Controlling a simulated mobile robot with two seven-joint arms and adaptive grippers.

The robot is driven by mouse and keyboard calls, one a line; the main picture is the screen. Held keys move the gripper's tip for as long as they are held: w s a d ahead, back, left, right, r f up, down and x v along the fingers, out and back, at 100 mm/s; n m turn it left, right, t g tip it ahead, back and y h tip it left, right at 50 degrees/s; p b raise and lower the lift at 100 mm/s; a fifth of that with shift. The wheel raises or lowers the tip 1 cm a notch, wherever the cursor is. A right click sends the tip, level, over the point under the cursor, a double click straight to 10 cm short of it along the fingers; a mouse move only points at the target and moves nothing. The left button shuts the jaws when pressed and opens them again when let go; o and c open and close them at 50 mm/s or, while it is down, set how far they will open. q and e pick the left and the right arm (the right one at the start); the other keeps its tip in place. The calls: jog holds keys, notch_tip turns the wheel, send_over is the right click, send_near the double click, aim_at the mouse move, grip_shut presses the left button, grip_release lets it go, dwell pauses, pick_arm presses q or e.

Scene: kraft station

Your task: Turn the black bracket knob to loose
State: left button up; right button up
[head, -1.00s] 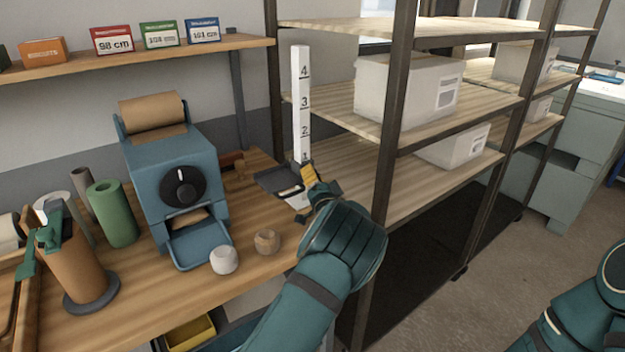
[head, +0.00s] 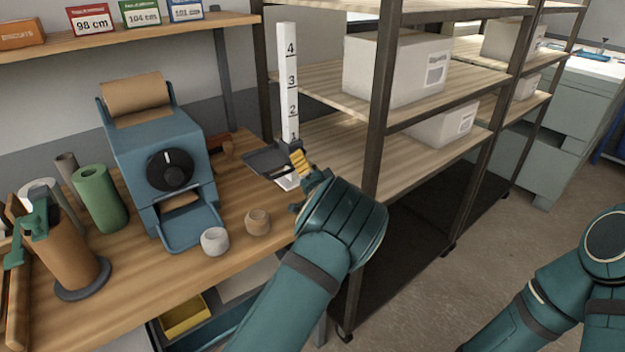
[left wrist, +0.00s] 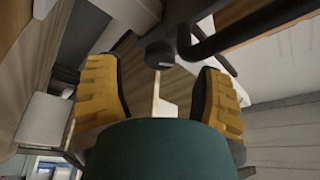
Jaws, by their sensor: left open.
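A black bracket (head: 268,160) sits low on a white post (head: 287,80) marked with numbers, at the back right of the bench. In the left wrist view a dark round knob (left wrist: 160,55) shows beyond and between my fingers, next to a black bar (left wrist: 235,32). My left gripper (head: 301,163) is just right of the bracket in the head view. In the left wrist view its two yellow fingers (left wrist: 162,92) are spread apart, with nothing between the tips. I cannot tell the knob's turn. In the head view the gripper hides the knob side. My right gripper is out of view.
A blue dispenser (head: 160,150) with a black dial stands left of the post. Two small cups (head: 215,240) are at the bench front. A shelf rack upright (head: 378,110) stands close to the right of my left wrist.

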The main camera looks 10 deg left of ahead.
pick_arm(q)
jog(key=v, duration=0.8)
jog(key=shift+s+d+f, duration=0.1)
jog(key=shift+s+d, duration=0.1)
jog(key=shift+s, duration=0.1)
